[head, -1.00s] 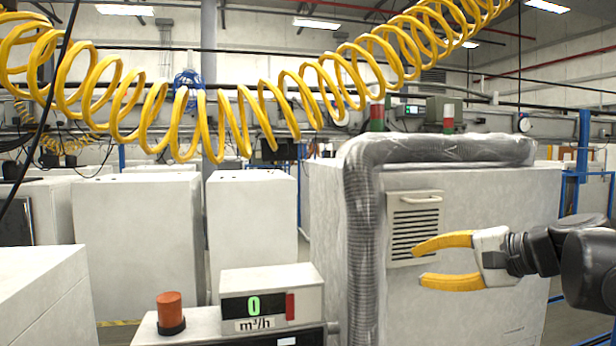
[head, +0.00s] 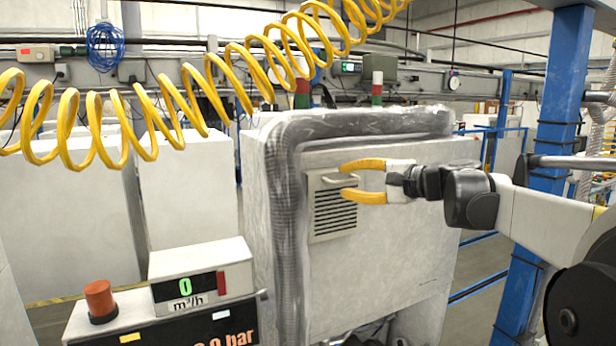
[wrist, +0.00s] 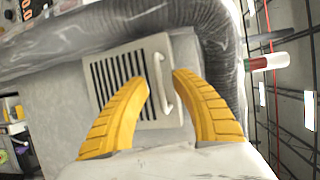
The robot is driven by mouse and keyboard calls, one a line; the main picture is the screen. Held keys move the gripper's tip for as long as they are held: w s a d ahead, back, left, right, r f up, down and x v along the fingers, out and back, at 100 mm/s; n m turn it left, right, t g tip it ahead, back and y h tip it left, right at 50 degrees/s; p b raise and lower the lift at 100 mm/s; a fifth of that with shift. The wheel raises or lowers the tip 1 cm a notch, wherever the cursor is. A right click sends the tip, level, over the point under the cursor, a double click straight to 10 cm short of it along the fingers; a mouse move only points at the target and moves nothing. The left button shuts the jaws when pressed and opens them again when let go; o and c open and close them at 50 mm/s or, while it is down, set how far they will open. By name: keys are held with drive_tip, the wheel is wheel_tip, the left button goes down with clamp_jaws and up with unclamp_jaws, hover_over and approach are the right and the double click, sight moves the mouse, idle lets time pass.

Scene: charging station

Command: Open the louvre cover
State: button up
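The louvre cover (head: 333,208) is a pale square panel with dark slats and a bar handle along its top edge, set in the side of a large white cabinet. It looks closed. In the wrist view the louvre cover (wrist: 112,72) lies beyond the fingers, and its white handle (wrist: 160,83) shows between the two fingertips. My gripper (head: 346,180) has two yellow fingers, open and empty, near the handle in the head view. The wrist view also shows my gripper (wrist: 160,78) open. I cannot tell whether the fingers touch the handle.
A thick grey wrapped hose (head: 283,200) runs over the cabinet (head: 420,250) and down left of the cover. A yellow coiled hose (head: 180,105) hangs across the upper view. A meter box (head: 200,275) stands at front left. A blue post (head: 545,150) stands behind my arm.

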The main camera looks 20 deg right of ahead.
drive_tip(key=shift+w+a, duration=0.15)
drive_tip(key=shift+w, duration=0.1)
clamp_jaws()
drive_tip(key=shift+s+f, duration=0.15)
drive_tip(key=shift+f, duration=0.05)
